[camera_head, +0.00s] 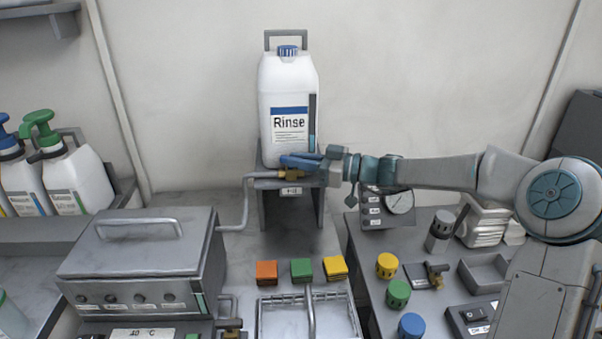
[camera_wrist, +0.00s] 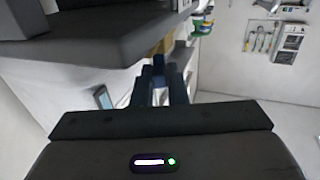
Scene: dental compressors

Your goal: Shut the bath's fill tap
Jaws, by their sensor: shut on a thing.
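A brass tap (camera_head: 290,174) sits under the front of the white Rinse container (camera_head: 288,90), and a grey pipe runs from it down toward the lidded metal bath (camera_head: 140,255). My gripper (camera_head: 298,161) reaches in from the right and is shut at the tap, on what looks like its blue handle. The fingers hide most of the handle, so its exact angle is hard to tell. In the wrist view the dark fingers are close together with a blue piece (camera_wrist: 160,97) between them. The bath's lid is closed.
A second brass tap (camera_head: 232,325) is low beside the bath.

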